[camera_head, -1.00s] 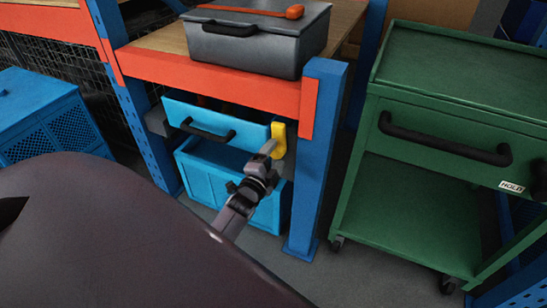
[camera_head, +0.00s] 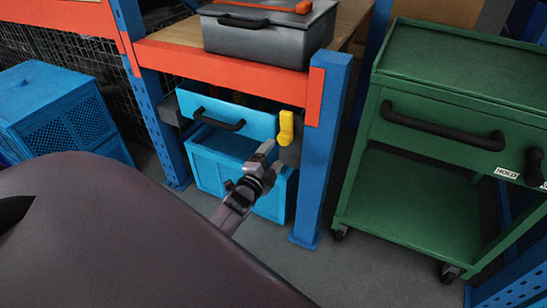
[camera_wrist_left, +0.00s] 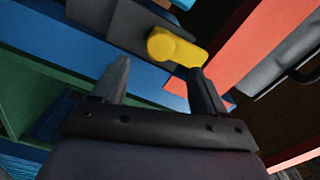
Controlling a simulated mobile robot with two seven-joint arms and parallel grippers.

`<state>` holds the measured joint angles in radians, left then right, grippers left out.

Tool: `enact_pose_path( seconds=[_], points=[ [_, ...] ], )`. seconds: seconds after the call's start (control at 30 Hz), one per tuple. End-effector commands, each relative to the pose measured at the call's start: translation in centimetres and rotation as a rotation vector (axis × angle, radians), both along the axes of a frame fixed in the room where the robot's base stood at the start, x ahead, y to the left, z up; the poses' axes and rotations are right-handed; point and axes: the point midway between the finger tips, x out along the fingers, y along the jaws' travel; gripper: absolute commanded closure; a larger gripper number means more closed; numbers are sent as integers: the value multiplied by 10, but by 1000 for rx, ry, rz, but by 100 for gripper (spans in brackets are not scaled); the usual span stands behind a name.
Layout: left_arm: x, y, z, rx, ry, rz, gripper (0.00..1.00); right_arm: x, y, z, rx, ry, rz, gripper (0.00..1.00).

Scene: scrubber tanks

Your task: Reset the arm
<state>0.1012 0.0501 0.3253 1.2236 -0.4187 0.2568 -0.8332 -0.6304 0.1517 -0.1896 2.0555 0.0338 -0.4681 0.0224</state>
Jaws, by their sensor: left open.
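My left gripper (camera_head: 264,155) is open and empty, just below and left of a yellow handle (camera_head: 286,128) beside a blue drawer. The same gripper shows in the left wrist view (camera_wrist_left: 160,85), its two fingers apart. There the yellow handle (camera_wrist_left: 176,47) lies beyond the fingertips, close to the right finger. I cannot tell from the pictures whether that finger touches it. The blue drawer (camera_head: 228,117) with a black pull sits under the orange shelf beam. My right gripper is not in view.
A blue bin (camera_head: 210,170) stands below the drawer. A blue upright post (camera_head: 323,150) is right of the gripper. A green cart (camera_head: 400,210) stands farther right. A grey toolbox (camera_head: 268,40) with an orange tool is on the shelf. A blue perforated crate (camera_head: 60,115) is at left.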

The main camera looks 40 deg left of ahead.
Motion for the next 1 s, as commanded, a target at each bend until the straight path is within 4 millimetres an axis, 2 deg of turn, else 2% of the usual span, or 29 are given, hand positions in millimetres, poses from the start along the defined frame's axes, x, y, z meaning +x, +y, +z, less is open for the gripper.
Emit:
enact_pose_path(
  seconds=[0.77, 0.87, 1.0],
  points=[
    [-1, 2, -1, -4, 5, 0, 27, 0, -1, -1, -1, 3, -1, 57],
    [-6, 2, -2, -33, 29, 12, 27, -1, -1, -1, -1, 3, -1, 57],
    [-22, -2, -7, -142, 111, 50, 27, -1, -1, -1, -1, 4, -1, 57]
  ],
)
